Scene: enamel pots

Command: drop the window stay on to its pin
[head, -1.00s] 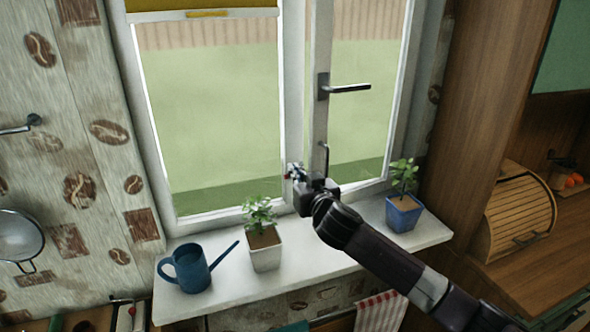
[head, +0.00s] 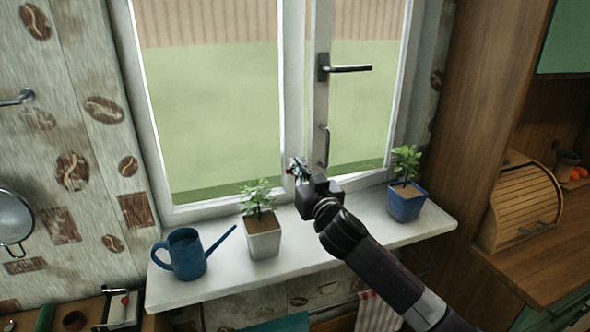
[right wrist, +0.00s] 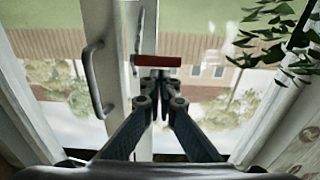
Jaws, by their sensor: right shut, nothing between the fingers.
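A small red-gripped bar, which looks like the window stay (right wrist: 172,61), lies across the window frame just beyond my fingertips in the right wrist view. In the head view only a speck of red shows there, and the pin cannot be made out. My right gripper (head: 297,168) is at the foot of the window's middle post, above the sill. In the right wrist view its fingers (right wrist: 157,82) are together, with nothing held. Whether they touch the red bar is unclear. My left gripper is not in view.
The white sill (head: 330,256) carries a blue watering can (head: 186,257), a plant in a white pot (head: 262,240) and a plant in a blue pot (head: 405,204). The right sash has a dark handle (head: 345,69) and a curved pull (head: 325,148). A bread box (head: 522,205) stands right.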

